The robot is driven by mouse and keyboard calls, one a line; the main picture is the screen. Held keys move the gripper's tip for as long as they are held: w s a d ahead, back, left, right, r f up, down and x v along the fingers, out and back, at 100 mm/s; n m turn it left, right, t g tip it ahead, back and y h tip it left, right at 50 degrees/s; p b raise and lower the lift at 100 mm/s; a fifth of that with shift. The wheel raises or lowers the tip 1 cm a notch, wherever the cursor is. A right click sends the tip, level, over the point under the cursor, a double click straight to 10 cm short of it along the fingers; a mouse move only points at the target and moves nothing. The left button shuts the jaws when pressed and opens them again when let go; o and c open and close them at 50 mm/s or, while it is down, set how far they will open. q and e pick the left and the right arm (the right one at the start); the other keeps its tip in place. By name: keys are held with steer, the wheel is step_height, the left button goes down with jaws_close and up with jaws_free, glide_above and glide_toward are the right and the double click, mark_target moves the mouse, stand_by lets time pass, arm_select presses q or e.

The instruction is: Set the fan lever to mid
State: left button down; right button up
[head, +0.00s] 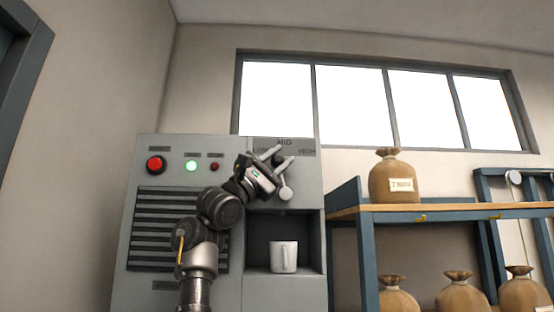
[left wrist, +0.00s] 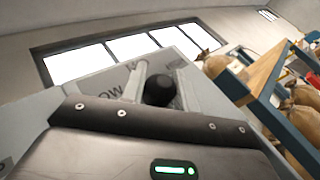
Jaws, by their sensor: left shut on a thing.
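The grey machine (head: 146,230) has a fan lever with a black knob (head: 278,158), below the MID label (head: 284,142). The knob shows slightly left of that label, between the LOW and HIGH marks. My left gripper (head: 279,157) is shut on the knob, with one finger on each side. In the left wrist view the black knob (left wrist: 159,91) sits between the two fingers, near part of the LOW label (left wrist: 109,92). The lever's shaft is mostly hidden by my gripper. My right gripper is not in view.
A white mug (head: 284,257) stands in the machine's recess below the lever. A red button (head: 155,165) and a lit green lamp (head: 191,166) are on the left of the panel. A blue-framed shelf (head: 440,211) with several tied sacks stands close on the right.

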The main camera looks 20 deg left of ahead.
arm_select(q)
steer(key=shift+w+d+f, duration=0.3)
steer(key=shift+d+f, duration=0.1)
steer(key=shift+f, duration=0.05)
steer(key=c, duration=1.2)
jaws_free()
steer(key=shift+c, duration=0.2)
steer(key=shift+o, duration=0.8)
steer(key=shift+d+r, duration=0.15)
steer(key=shift+d, duration=0.2)
steer(key=shift+a+r, duration=0.1)
steer(key=shift+a, duration=0.3)
steer(key=b+v, duration=0.7)
steer(key=v, duration=0.3)
steer(key=shift+s+f+b, duration=0.25)
steer(key=shift+s+b, duration=0.05)
steer(key=shift+b, duration=0.1)
steer(key=shift+a, duration=0.1)
